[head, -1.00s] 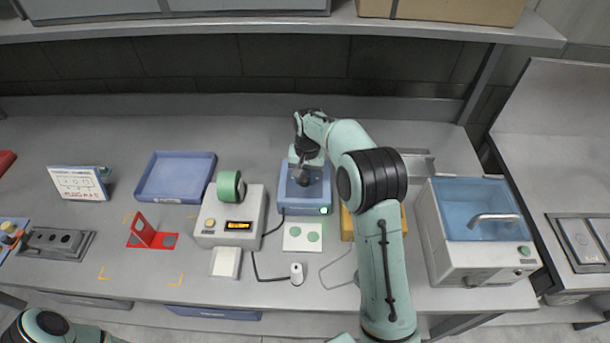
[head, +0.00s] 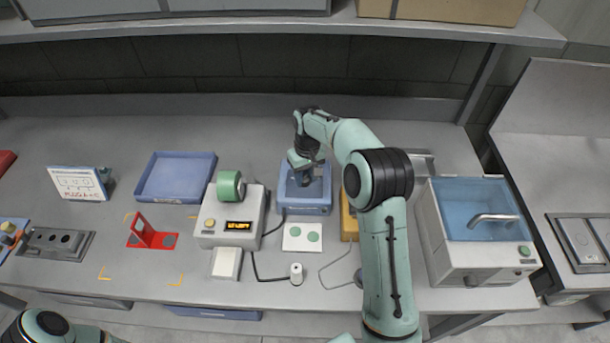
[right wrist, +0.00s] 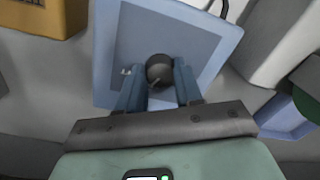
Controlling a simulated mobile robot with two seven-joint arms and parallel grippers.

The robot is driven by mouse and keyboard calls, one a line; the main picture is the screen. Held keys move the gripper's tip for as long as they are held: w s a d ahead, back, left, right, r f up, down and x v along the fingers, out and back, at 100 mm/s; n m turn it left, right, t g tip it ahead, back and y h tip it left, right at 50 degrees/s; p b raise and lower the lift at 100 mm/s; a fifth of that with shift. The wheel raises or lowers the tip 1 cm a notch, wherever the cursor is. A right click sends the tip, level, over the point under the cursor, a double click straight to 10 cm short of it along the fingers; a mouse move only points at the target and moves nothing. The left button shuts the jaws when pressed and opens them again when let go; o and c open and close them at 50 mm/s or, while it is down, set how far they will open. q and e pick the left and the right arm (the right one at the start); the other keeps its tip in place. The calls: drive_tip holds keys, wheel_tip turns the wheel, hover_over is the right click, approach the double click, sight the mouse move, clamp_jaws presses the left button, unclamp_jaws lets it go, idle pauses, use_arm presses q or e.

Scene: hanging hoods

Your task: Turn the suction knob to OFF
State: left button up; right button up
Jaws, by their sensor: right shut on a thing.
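A blue box-shaped unit (head: 318,208) stands at the middle of the bench, and its recessed panel fills the right wrist view (right wrist: 120,40). A round dark grey knob (right wrist: 159,67) with a light pointer line sits on that panel. My right gripper (right wrist: 158,82) is shut on the knob, a blue finger on either side. In the head view my right gripper (head: 304,180) reaches down over the unit and hides the knob. A small light mark shows on the panel left of the knob. I cannot read any label. My left gripper is out of view.
A grey device with a green roll and lit display (head: 238,225) stands left of the unit. A white card with green dots (head: 302,237) lies in front. A yellow object (head: 349,222) is close on the right, partly behind my arm. A sink box (head: 470,262) stands farther right.

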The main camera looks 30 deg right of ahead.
drive_tip(key=n, duration=0.4)
drive_tip(key=shift+w+r+n, duration=0.1)
drive_tip(key=shift+n, duration=0.3)
drive_tip(key=n, duration=0.9)
drive_tip(key=shift+g, duration=0.3)
drive_tip(key=shift+n+h, duration=0.3)
drive_tip(key=shift+n, duration=1.5)
drive_tip(key=o, duration=1)
drive_tip(key=shift+o, duration=0.2)
